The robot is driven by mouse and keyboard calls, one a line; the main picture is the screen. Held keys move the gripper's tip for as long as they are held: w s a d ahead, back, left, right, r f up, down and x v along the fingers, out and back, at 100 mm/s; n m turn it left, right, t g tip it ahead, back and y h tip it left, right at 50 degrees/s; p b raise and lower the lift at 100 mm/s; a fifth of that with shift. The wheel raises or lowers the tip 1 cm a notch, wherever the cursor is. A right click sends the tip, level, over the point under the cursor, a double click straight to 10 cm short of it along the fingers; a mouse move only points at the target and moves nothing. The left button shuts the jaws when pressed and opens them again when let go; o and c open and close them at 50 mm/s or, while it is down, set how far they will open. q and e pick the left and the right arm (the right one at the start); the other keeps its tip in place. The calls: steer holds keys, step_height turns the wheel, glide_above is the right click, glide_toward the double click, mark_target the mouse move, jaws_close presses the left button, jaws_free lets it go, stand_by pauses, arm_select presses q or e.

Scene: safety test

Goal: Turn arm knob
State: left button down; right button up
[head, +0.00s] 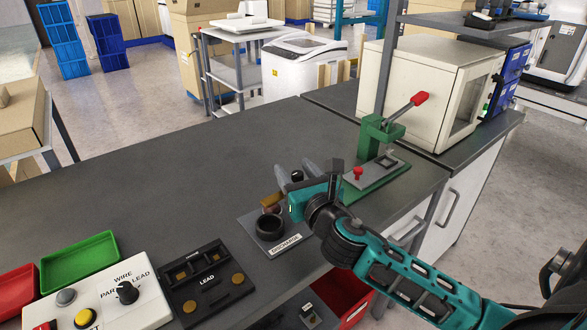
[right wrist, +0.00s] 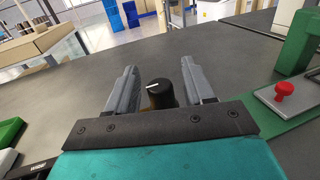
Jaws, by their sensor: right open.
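A black knob with a white pointer line (right wrist: 160,92) shows between the two grey fingers of my right gripper (right wrist: 158,70) in the right wrist view. The fingers stand apart, with visible gaps on both sides of the knob. In the head view the knob (head: 297,176) is partly hidden by my right gripper (head: 294,170). It sits by a brown cylinder (head: 271,202) and a black ring (head: 269,227) on a dark labelled plate (head: 251,241). Another black knob (head: 127,292) is on a white control box (head: 150,306) at the lower left. My left gripper is out of view.
A green press (head: 377,138) with a red-tipped lever stands right behind my right gripper. A black LEAD panel (head: 207,300) and a green tray (head: 80,262) are at the lower left. A red bin (head: 343,297) is below the edge. The table's middle (head: 170,185) is clear.

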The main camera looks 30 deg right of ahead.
steer(key=shift+w+d, duration=0.1)
steer(key=shift+w, duration=0.55)
steer(key=shift+c, duration=0.3)
steer(key=c, duration=0.9)
